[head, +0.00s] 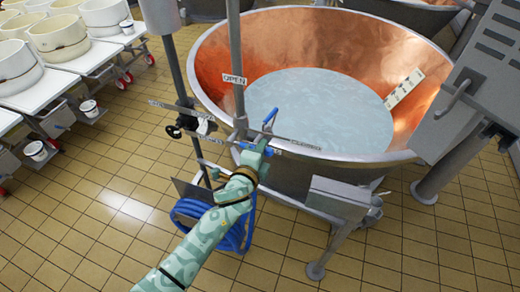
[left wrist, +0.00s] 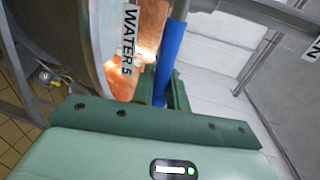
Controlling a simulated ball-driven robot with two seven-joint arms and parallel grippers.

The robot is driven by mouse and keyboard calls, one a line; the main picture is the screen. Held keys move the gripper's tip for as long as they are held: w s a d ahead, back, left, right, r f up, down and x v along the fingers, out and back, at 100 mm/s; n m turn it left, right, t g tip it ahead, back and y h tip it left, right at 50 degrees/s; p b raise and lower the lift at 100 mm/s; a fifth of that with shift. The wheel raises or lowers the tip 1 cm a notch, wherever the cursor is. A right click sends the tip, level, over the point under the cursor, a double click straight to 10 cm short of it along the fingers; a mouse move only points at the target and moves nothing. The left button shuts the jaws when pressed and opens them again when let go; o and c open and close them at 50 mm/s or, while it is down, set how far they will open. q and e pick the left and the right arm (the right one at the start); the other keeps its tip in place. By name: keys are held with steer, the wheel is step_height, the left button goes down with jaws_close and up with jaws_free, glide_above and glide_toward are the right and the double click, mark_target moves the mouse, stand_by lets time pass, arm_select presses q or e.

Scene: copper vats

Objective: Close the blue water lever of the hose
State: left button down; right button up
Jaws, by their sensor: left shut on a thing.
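The blue water lever (head: 269,116) stands at the front rim of the copper vat, its tip sticking up past my gripper. My left gripper (head: 259,148) is at the lever, its arm reaching up from below. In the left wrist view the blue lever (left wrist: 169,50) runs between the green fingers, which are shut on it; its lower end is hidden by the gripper. The blue hose (head: 236,236) hangs coiled below, partly behind my arm. My right gripper is not in view.
The large copper vat (head: 215,62) holds pale liquid. A metal post (head: 236,45) with an OPEN sign (head: 234,79) rises beside the lever. A WATER 5 label (left wrist: 129,40) shows in the left wrist view. White tables with tubs (head: 60,45) stand left; tiled floor (head: 110,170) lies open between.

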arm_select(q)
steer(key=shift+s+d, duration=0.1)
steer(key=shift+d, duration=0.1)
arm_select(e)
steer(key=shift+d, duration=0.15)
arm_select(q)
steer(key=c, duration=1.5)
jaws_free()
steer(key=shift+o, duration=0.2)
steer(key=shift+d+f, duration=0.1)
steer(key=shift+d, duration=0.05)
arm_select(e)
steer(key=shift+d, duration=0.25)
arm_select(q)
steer(key=shift+s+a, duration=0.1)
steer(key=shift+a, duration=0.1)
steer(key=p+v, duration=0.1)
steer(key=v, duration=1.5)
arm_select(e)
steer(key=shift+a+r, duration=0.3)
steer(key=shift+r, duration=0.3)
arm_select(q)
steer(key=shift+d, duration=0.15)
